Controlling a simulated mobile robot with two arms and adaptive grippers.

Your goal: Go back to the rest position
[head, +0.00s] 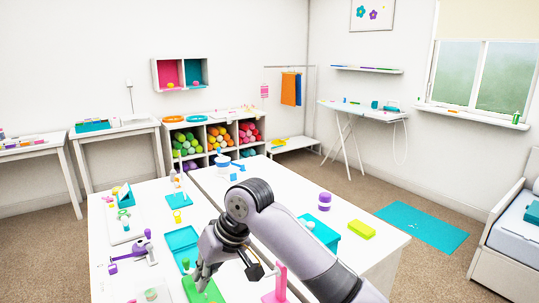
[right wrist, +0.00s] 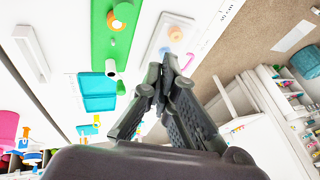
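My right arm comes in from the lower right of the head view and bends down over the white table (head: 285,188). My right gripper (head: 203,282) hangs low over the table's near part, close to a green piece (head: 210,292). In the right wrist view its two dark fingers (right wrist: 166,70) lean together, with their tips meeting or nearly so. Nothing shows held between them. My left gripper and left arm are not in view.
Near the right gripper are a teal tray (head: 183,240), a pink stand (head: 280,285) and a teal box (head: 322,232). A purple jar (head: 325,200) and a yellow-green block (head: 361,229) stand farther right. Open floor with a teal mat (head: 424,227) lies beyond the table.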

